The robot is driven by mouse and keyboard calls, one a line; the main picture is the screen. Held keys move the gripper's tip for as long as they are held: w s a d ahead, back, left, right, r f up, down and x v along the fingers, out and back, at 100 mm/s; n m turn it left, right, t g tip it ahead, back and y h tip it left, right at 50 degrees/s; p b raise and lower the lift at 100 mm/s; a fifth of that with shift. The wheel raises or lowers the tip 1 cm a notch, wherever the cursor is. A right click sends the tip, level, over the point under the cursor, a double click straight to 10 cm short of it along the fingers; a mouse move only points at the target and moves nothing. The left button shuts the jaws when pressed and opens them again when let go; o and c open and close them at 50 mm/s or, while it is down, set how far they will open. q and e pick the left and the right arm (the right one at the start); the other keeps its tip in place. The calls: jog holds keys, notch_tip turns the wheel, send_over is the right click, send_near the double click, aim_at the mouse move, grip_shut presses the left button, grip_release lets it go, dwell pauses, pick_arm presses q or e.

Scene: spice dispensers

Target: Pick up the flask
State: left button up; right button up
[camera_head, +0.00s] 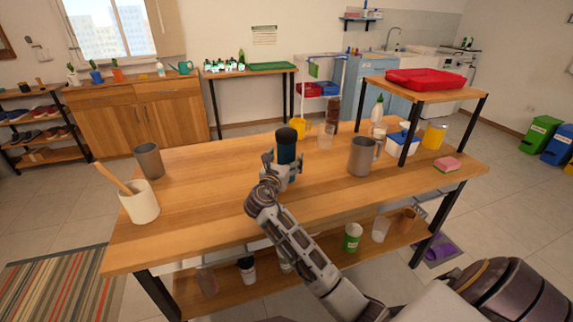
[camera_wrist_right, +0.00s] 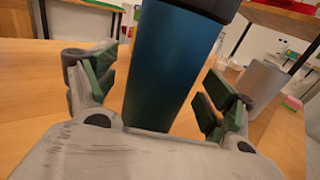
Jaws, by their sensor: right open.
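The flask (camera_head: 287,147) is a dark blue cylinder with a black top, standing upright on the wooden table. My right gripper (camera_head: 284,168) is at the flask, low on its body, with fingers on both sides. In the right wrist view the blue flask (camera_wrist_right: 172,62) rises between the two green-padded fingers of the open gripper (camera_wrist_right: 162,95). Gaps show between the pads and the flask. The flask's base is hidden by the gripper. My left gripper is not in view.
A grey metal mug (camera_head: 361,157) stands to the right, and a grey cup (camera_head: 149,160) and a cream pot with wooden utensil (camera_head: 141,204) to the left. A clear glass (camera_head: 325,136) and yellow cup (camera_head: 298,127) stand behind. A raised shelf (camera_head: 420,95) is at right.

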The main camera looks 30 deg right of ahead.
jog(key=shift+w+d, duration=0.35)
jog(key=shift+d, duration=0.15)
jog(key=shift+c, duration=0.4)
jog(key=c, duration=1.2)
